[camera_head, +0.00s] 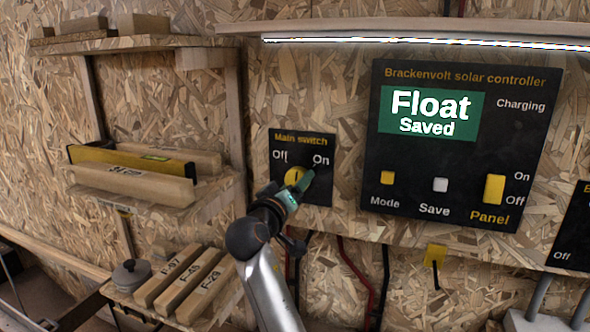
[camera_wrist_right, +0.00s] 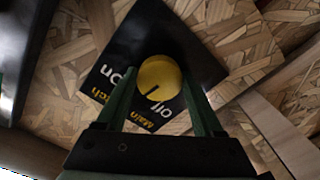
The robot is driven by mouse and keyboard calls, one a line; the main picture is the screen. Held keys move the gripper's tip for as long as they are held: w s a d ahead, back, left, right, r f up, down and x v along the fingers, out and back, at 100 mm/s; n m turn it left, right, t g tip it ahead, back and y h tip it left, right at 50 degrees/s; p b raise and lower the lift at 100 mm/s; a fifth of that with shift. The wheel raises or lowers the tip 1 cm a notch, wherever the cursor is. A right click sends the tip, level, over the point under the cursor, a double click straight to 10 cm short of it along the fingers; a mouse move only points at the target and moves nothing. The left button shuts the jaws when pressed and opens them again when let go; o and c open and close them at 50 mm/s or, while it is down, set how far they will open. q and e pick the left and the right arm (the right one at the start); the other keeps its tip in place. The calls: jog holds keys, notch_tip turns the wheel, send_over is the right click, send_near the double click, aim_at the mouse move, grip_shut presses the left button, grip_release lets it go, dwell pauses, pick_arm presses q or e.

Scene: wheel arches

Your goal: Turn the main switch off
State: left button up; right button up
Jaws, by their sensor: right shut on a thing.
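The main switch panel (camera_head: 318,190) is a black plate on the wall with "Off" at its left and "On" at its right. Its round yellow knob (camera_head: 292,176) is partly hidden by my gripper; its dark mark points roughly up, between the two words. My right gripper (camera_head: 298,184) reaches it from below and is shut on the knob. My left gripper is not in view.
The solar controller (camera_head: 465,140), right of the switch, reads "Float" and "Saved". A wooden shelf (camera_head: 150,200) with a yellow level (camera_head: 130,160) and blocks stands at left. Labelled blocks (camera_head: 185,285) and a grey lidded pot (camera_head: 131,274) sit lower. Cables hang below the panels.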

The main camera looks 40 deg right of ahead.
jog(key=n+p, duration=0.3)
jog(key=shift+r+p, duration=0.3)
jog(key=shift+r, duration=0.1)
jog(key=n+p, duration=0.4)
jog(key=p, duration=0.1)
jog(key=shift+n+p, duration=0.9)
jog(key=shift+p, duration=0.15)
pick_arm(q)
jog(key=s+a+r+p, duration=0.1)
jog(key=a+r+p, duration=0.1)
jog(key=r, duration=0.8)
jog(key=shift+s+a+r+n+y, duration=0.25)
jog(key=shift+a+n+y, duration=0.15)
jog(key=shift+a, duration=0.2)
pick_arm(e)
jog(key=shift+f+n, duration=0.2)
jog(key=shift+n, duration=0.8)
jog(key=o, duration=1.4)
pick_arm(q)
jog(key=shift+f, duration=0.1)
pick_arm(e)
jog(key=shift+f, duration=0.1)
